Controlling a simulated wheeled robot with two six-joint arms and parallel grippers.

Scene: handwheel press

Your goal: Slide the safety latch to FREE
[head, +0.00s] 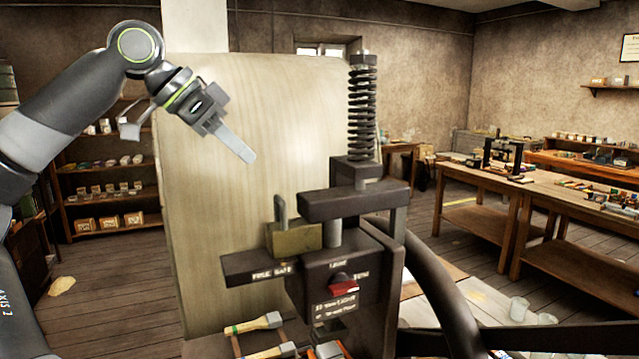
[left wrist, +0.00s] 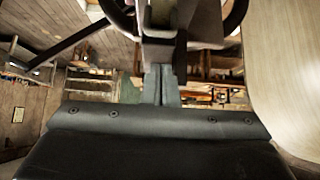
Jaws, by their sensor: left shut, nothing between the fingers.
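The safety latch (head: 293,240) is a brass-coloured block with an upright grey post, on the dark rail (head: 240,268) at the left of the press (head: 345,265). White lettering on the rail under the block seems to read FREE and SAFE, but it is blurred. The block sits toward the rail's right part, against the press body, and bare rail shows to its left. My left gripper (head: 248,157) is shut and empty, above and left of the latch post and apart from it. Its closed fingers also show in the left wrist view (left wrist: 160,84). My right gripper is not in view.
A tall spring (head: 362,110) rises above the press, and a red knob (head: 344,287) is on its front. A pale panel (head: 215,200) stands behind. The black handwheel (head: 450,290) curves at right. Air left of the latch is clear.

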